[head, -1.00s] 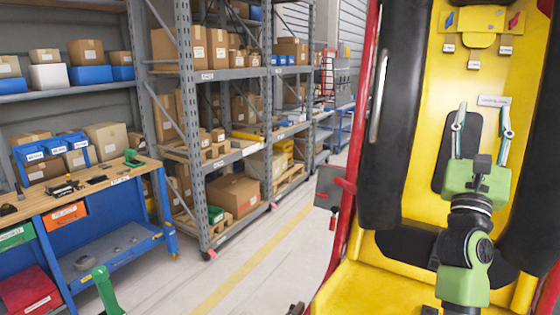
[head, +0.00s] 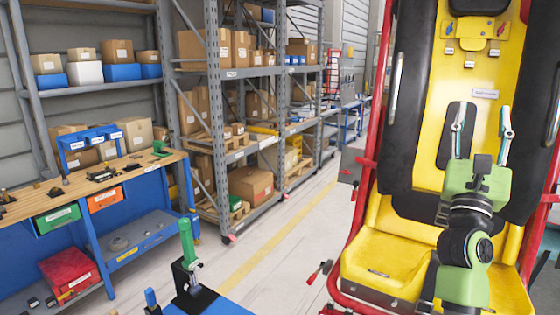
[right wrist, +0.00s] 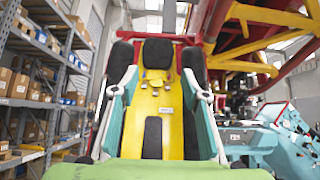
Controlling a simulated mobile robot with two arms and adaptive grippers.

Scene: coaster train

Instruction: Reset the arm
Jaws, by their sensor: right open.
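My right gripper (head: 481,133) is open and empty in the head view. Its green body and two pale fingers point up in front of the yellow coaster seat (head: 383,262). In the right wrist view my right gripper (right wrist: 160,105) has its fingers wide apart, with the seat's yellow back (right wrist: 141,128) showing between them. From these views I cannot tell the exact gap between the fingers and the seat. My left gripper is not in view.
A workbench (head: 108,196) with bins stands at the left, and shelves (head: 236,73) with boxes stand behind. A green clamp-like tool (head: 189,255) stands at the bottom on a blue surface (head: 215,305). The floor (head: 275,240) between shelves and seat is clear.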

